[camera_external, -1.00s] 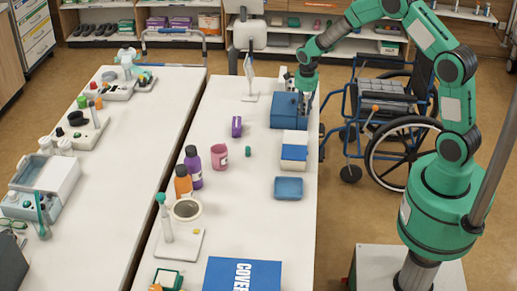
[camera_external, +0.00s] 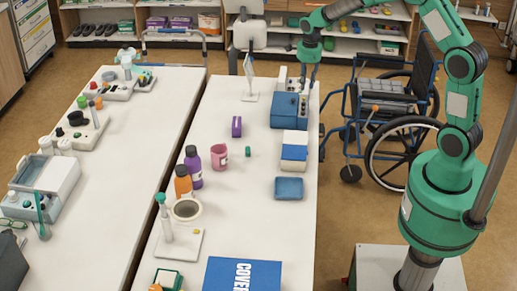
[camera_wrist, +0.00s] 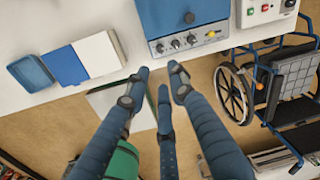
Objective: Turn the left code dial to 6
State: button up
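A blue box (camera_wrist: 183,12) with a grey front panel carries three dark dials in a row in the wrist view. The left code dial (camera_wrist: 160,48) is leftmost, beside the middle dial (camera_wrist: 175,43) and right dial (camera_wrist: 191,39). Their numbers are too small to read. The blue box (camera_external: 284,110) stands at the table's right edge in the external view. My gripper (camera_wrist: 157,78) has its fingers apart with nothing between them. Its tips show below the panel in the wrist view, apart from the dials. In the external view my gripper (camera_external: 311,78) is behind the box, over the table's edge.
A white-and-blue carton (camera_wrist: 84,58) and a blue tray (camera_wrist: 31,73) lie left of the box. A control unit (camera_wrist: 262,10) with red and green buttons stands to its right. A wheelchair (camera_wrist: 265,85) stands on the floor close to the table edge.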

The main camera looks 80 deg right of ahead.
jog(key=a+r+n+t, duration=0.1)
jog(key=a+r+n, duration=0.7)
jog(key=a+r, duration=0.4)
jog(key=shift+a+r, duration=0.25)
jog(key=shift+a, duration=1.1)
jog(key=shift+s, duration=0.1)
jog(key=shift+o, duration=0.2)
jog(key=m+g+p, duration=0.1)
jog(key=m+p, duration=0.5)
send_over(303, 112)
notch_tip(303, 112, down, 13)
jog(key=shift+r+y, duration=0.1)
jog(key=shift+y, duration=0.3)
notch_tip(303, 112, down, 14)
jog(key=shift+r+b, duration=0.1)
jog(key=shift+b, duration=0.25)
